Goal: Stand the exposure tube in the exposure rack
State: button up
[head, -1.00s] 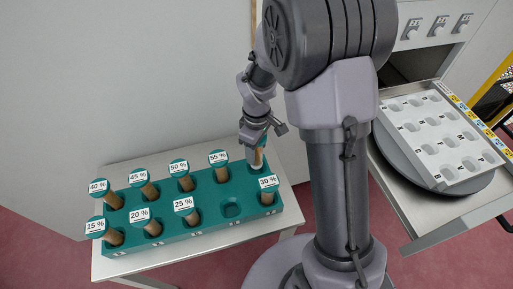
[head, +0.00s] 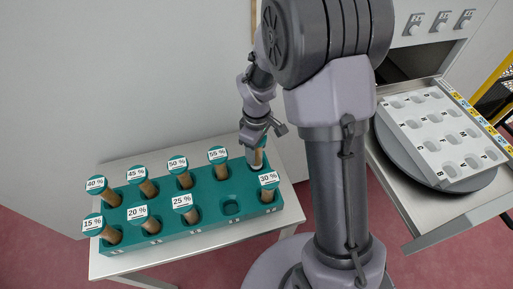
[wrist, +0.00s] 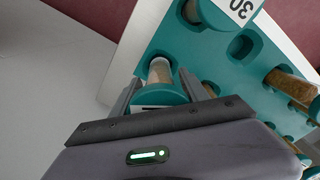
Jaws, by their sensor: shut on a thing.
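The teal rack (head: 215,232) stands on a small white table. My gripper (head: 257,135) is over its back right corner, shut on a teal-capped tube (head: 258,158). The tube is close to upright, with its lower end at the back right pocket. In the wrist view the tube (wrist: 160,72) is between the two fingers of my gripper (wrist: 160,92), and its pale end meets a rack pocket. How deep it sits cannot be told. Its label is mostly hidden.
Several capped tubes lean in the other pockets, with the 55 % tube (head: 219,168) and the 30 % tube (head: 269,190) closest. One front pocket (head: 231,207) is empty. A white multi-well tray (head: 446,165) rests on a grey disc at the right.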

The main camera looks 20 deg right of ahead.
jog(key=shift+f+b, duration=1.3)
jog(key=shift+f, duration=0.55)
jog(key=o, duration=1.6)
jog(key=shift+o, duration=0.2)
